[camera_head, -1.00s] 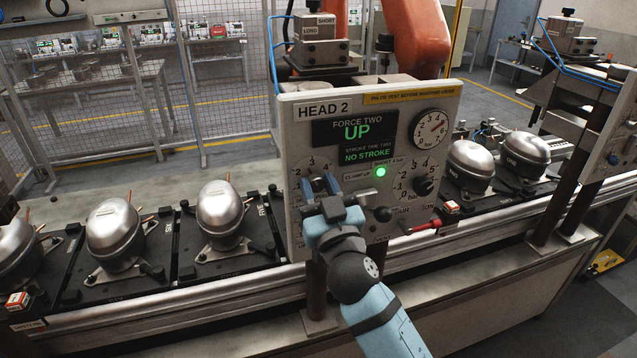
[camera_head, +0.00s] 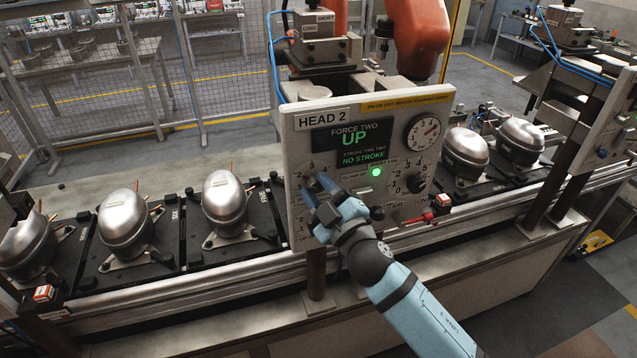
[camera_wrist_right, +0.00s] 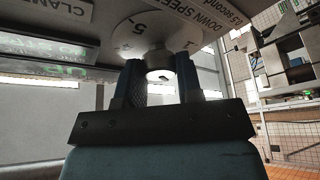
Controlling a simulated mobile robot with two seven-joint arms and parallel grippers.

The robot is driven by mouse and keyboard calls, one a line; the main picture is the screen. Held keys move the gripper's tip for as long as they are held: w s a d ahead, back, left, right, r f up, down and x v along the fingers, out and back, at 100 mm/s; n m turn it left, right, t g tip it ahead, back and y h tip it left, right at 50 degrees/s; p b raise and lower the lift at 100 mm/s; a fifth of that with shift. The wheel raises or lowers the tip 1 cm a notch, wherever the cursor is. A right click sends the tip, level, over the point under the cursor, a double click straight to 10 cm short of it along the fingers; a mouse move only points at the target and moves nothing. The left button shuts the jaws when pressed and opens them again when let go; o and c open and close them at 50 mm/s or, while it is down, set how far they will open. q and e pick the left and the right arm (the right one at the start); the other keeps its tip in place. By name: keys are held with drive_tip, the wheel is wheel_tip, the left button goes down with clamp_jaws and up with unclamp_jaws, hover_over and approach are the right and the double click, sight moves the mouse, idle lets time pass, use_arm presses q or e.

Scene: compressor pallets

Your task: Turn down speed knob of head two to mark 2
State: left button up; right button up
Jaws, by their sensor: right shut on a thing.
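The HEAD 2 panel (camera_head: 296,150) faces me in the head view. Its screen (camera_head: 350,142) reads FORCE TWO, UP and NO STROKE. My right gripper (camera_head: 317,183) is at the panel's left side, over the lower-left dial area. In the right wrist view, the fingers (camera_wrist_right: 162,80) are shut on the speed knob (camera_wrist_right: 159,60), in front of a round dial plate (camera_wrist_right: 128,38) with the words DOWN SPEED and the figures 5 and 1. The knob's pointer cannot be made out. In the head view the gripper hides the knob. My left gripper is not in view.
The panel also bears a lit green lamp (camera_head: 376,172), a pressure gauge (camera_head: 423,132), a black knob (camera_head: 417,183) and a red-handled part (camera_head: 419,218). Silver compressors (camera_head: 225,203) stand on black pallets along the conveyor. An orange robot arm (camera_head: 418,45) is behind.

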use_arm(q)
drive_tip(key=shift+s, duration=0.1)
use_arm(e)
drive_tip(key=shift+r, duration=0.1)
drive_tip(key=o, duration=0.9)
drive_tip(key=shift+c, duration=0.2)
drive_tip(key=shift+o, duration=0.4)
use_arm(q)
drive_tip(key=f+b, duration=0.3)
drive_tip(key=b, duration=0.1)
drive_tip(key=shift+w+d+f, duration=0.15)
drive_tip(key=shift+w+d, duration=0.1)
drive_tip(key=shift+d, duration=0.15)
use_arm(e)
drive_tip(key=v, duration=1.3)
drive_tip(key=shift+s+d, duration=0.3)
drive_tip(key=shift+d, duration=0.05)
